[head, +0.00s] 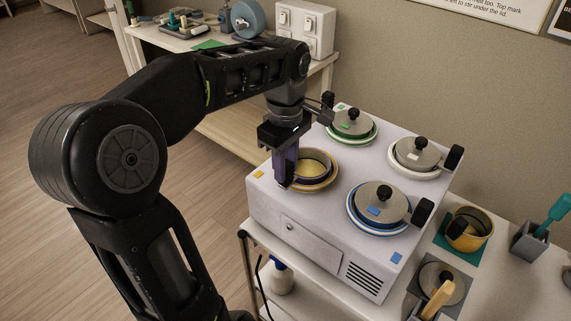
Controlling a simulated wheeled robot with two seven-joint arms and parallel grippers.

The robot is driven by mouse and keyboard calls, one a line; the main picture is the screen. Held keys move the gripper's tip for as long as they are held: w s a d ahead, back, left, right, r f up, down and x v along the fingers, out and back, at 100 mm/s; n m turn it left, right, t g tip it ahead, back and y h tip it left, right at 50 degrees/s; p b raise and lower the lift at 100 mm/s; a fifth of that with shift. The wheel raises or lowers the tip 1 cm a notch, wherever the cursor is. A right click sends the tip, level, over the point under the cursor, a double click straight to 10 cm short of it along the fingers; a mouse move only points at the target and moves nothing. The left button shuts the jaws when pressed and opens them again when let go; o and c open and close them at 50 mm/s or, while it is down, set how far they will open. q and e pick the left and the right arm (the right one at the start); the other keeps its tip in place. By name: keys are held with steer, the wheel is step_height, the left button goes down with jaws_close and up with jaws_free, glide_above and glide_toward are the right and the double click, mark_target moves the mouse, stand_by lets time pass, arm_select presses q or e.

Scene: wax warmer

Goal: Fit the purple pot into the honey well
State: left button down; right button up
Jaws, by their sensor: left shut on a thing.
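The wax warmer (265,205) is a white box with four round wells on top. The honey well (331,182), with a yellow-orange rim, is at its front left, near a small yellow label. The purple pot (327,163) holds pale yellow wax and sits at this well, inside or just over its ring. I cannot tell whether it is fully seated. My left gripper (287,176) reaches down at the pot's left side and is shut on its upright purple handle. The gripper hides the pot's left edge. My right gripper is not in view.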

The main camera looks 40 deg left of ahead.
arm_select(q)
steer(key=shift+r, duration=0.1)
steer(key=c, duration=1.1)
jaws_free()
steer(key=shift+r+p, duration=3.25)
steer(key=shift+r, duration=0.7)
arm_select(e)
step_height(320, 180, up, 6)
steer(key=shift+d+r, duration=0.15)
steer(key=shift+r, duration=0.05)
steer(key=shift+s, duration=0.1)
